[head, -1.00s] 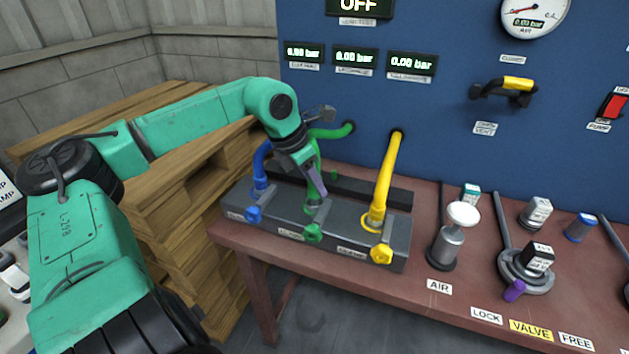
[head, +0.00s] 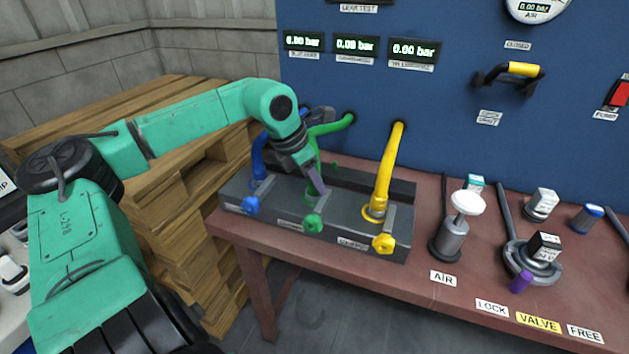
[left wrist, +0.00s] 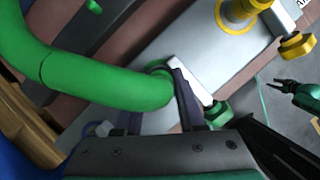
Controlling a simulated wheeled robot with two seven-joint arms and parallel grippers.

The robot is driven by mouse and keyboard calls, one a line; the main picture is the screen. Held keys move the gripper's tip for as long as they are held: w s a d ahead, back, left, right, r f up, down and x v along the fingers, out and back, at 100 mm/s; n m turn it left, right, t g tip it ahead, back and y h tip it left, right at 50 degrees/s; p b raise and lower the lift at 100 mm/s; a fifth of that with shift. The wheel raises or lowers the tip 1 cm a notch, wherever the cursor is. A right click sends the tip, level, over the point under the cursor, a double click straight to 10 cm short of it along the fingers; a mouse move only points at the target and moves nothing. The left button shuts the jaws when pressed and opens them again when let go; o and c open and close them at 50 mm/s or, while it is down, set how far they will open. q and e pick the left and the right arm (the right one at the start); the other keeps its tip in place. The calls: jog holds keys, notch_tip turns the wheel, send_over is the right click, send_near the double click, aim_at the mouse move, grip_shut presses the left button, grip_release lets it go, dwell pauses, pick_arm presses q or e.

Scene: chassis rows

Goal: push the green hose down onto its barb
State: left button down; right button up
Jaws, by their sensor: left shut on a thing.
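The green hose (head: 332,125) arcs from the blue panel down to the middle position of the grey block. It fills the left of the left wrist view (left wrist: 105,85). My left gripper (head: 317,184) is shut on its lower end, just above the block; its fingers (left wrist: 160,105) straddle the hose end in the left wrist view. The green barb is hidden by the fingers and hose, so I cannot tell how far the hose sits on it. A green knob (head: 312,223) is at the block's front. A dark and teal shape, perhaps my right gripper (left wrist: 298,93), shows unclearly.
A blue hose (head: 258,158) and a yellow hose (head: 388,165) stand on the grey block (head: 338,230) either side. The white-topped air pump (head: 455,230) is to the right. Wooden pallets (head: 185,210) are stacked at left, below my arm.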

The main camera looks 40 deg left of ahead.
pick_arm(q)
jog(key=shift+f, duration=0.3)
jog(key=shift+c, duration=2.1)
grip_release()
jog(key=shift+r, duration=0.1)
jog(key=shift+s+r, duration=0.15)
jog(key=shift+r, duration=0.3)
jog(key=b+v, duration=0.1)
jog(key=v, duration=0.4)
jog(key=shift+a, duration=0.1)
jog(key=v, duration=0.8)
jog(key=shift+r, duration=0.3)
jog(key=shift+s, duration=0.1)
